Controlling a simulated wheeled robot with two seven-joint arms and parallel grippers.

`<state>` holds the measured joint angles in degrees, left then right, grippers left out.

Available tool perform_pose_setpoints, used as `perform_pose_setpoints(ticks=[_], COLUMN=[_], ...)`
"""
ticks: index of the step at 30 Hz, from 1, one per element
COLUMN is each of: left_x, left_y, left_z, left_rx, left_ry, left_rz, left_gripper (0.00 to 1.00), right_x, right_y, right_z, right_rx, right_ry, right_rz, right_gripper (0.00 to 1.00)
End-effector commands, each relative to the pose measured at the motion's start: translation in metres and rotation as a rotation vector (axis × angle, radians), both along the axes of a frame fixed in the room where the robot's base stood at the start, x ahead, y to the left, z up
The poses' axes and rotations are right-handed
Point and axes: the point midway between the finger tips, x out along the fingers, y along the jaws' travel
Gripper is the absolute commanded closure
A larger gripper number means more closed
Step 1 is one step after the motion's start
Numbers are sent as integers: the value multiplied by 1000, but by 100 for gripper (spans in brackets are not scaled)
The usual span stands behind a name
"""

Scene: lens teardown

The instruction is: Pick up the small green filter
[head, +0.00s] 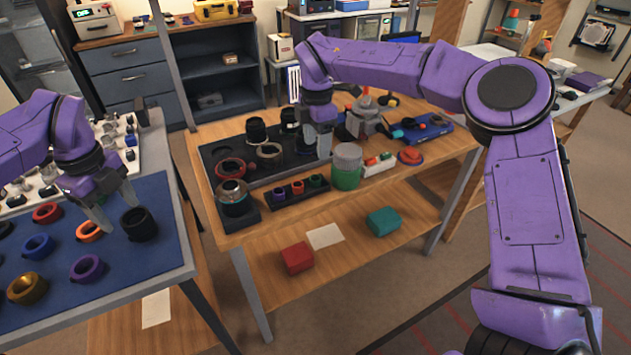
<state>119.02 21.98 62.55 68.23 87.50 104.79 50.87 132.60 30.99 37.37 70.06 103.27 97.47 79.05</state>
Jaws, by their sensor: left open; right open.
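The small green filter (316,181) is the right-hand one of the small rings in a narrow black holder at the front of the wooden table. A purple ring (279,194) and a red ring (298,187) sit beside it. My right gripper (318,153) is open and points down above and behind the holder, apart from the green filter. My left gripper (118,215) is open over the blue mat on the left table, between an orange ring (89,231) and a black lens barrel (139,224).
A jar with a green lower part (346,168) stands close to the right of the holder. Behind the holder, a dark tray (213,152) bears lens parts. Several coloured rings lie on the blue mat (150,280).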

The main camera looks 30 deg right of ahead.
Motion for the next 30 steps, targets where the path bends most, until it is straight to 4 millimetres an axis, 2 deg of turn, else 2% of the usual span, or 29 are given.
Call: perform_pose_setpoints(ticks=[3,11,16,19,25,26,30], left_x=[0,0,0,0,0,0,0], left_y=[0,0,0,0,0,0,0], left_z=[0,0,0,0,0,0,0], left_rx=[0,0,0,0,0,0,0], left_ry=[0,0,0,0,0,0,0], left_rz=[0,0,0,0,0,0,0], left_gripper=[39,39,39,39,39,39,39], right_x=[-1,0,1,1,1,1,1], right_y=[0,2,7,7,6,7,7], right_z=[-28,-62,-93,-102,-103,-103,-103], right_rx=[0,0,-1,0,0,0,-1], right_ry=[5,2,3,1,-1,-1,-1], right_rz=[1,4,4,4,4,4,4], right_gripper=[39,39,39,39,39,42,88])
